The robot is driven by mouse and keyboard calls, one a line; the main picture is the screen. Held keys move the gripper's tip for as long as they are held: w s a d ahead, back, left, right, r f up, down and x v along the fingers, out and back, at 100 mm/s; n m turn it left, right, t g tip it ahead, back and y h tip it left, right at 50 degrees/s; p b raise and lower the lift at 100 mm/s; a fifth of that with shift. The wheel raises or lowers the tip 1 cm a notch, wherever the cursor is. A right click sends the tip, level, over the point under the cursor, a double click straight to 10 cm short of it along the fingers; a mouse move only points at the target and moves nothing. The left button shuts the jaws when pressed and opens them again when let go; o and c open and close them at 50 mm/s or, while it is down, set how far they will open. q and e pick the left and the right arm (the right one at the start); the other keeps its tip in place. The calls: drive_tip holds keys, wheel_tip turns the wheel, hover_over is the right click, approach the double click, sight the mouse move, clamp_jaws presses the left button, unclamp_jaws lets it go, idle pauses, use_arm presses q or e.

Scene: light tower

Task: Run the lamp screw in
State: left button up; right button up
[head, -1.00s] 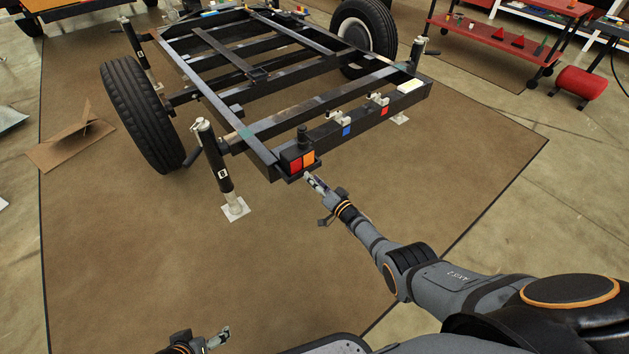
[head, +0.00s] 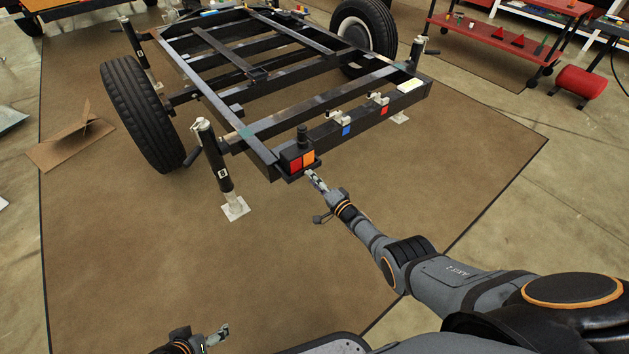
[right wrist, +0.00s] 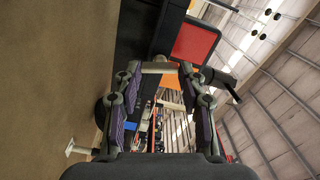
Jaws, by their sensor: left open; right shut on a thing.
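The lamp (head: 300,160), with red and orange faces, sits at the near corner of the black trailer frame. Its red face (right wrist: 195,42) and orange part (right wrist: 198,82) show in the right wrist view. My right gripper (head: 311,175) is just below the lamp. In the right wrist view its fingertips (right wrist: 160,68) are closed on a short pale cylinder, the lamp screw (right wrist: 158,67), under the lamp's dark housing. How deep the screw sits is hidden. My left gripper (head: 222,335) is open and empty at the bottom edge of the head view, far from the lamp.
The trailer frame (head: 262,128) stands on jack stands, one (head: 215,170) left of the lamp. A wheel (head: 143,115) is beyond it. A bent cardboard sheet (head: 70,143) lies at left. The brown mat (head: 130,260) in front is clear. A red cart (head: 500,38) stands back right.

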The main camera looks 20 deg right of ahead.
drive_tip(key=shift+s+f, duration=0.2)
drive_tip(key=shift+f, duration=0.1)
drive_tip(key=o, duration=0.9)
drive_tip(key=shift+d, duration=0.1)
drive_tip(key=shift+o, duration=1.3)
drive_tip(key=shift+r, duration=0.1)
drive_tip(key=shift+w+r, duration=0.1)
drive_tip(key=v, duration=1.2)
